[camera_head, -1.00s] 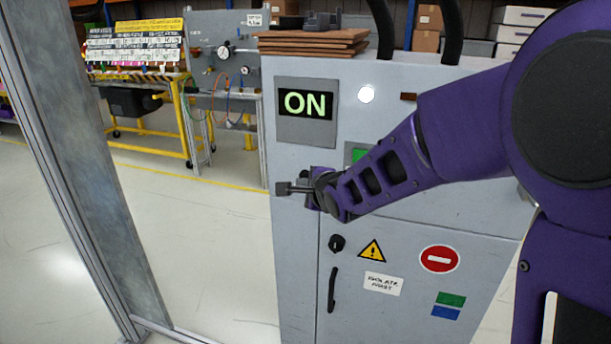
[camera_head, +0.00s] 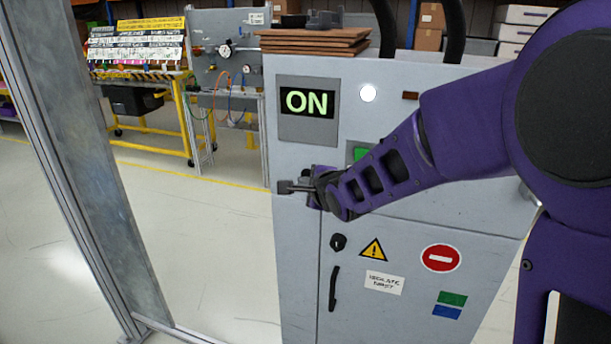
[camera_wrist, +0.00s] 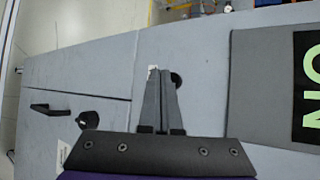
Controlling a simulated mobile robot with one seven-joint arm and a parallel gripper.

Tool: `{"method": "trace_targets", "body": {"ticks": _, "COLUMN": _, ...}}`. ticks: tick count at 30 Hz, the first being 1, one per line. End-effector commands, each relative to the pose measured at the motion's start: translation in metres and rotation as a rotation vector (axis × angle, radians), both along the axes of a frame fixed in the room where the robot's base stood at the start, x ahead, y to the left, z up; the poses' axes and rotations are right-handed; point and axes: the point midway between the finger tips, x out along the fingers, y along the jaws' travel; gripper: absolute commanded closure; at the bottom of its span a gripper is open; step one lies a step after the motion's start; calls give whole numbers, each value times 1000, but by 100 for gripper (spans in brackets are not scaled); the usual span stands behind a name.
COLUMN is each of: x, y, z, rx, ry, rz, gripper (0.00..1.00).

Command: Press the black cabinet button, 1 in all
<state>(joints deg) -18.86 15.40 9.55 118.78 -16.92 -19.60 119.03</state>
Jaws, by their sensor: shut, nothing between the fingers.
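The grey cabinet (camera_head: 420,255) stands in front of me, and its screen (camera_head: 307,103) reads ON in green. My gripper (camera_head: 283,187) is shut and empty at the cabinet's left front, below the screen. In the wrist view my gripper's fingertips (camera_wrist: 160,72) lie side by side against the grey panel. A round black button (camera_wrist: 177,79) shows just right of the fingertips, partly covered by them. I cannot tell whether they touch it. In the head view the button is not distinguishable around my gripper.
A black lock (camera_head: 338,242) and a black door handle (camera_head: 333,288) are lower on the cabinet. A white round light (camera_head: 368,93) and a partly hidden green element (camera_head: 360,153) are above. A metal post (camera_head: 95,150) stands at left, with open floor between.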

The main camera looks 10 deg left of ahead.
Motion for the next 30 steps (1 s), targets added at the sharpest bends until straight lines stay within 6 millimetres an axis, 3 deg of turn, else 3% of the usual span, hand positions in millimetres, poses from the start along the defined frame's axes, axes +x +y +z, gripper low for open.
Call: {"method": "trace_targets", "body": {"ticks": 30, "x": 9, "y": -1, "z": 0, "rx": 0, "ry": 0, "rz": 0, "gripper": 100}}
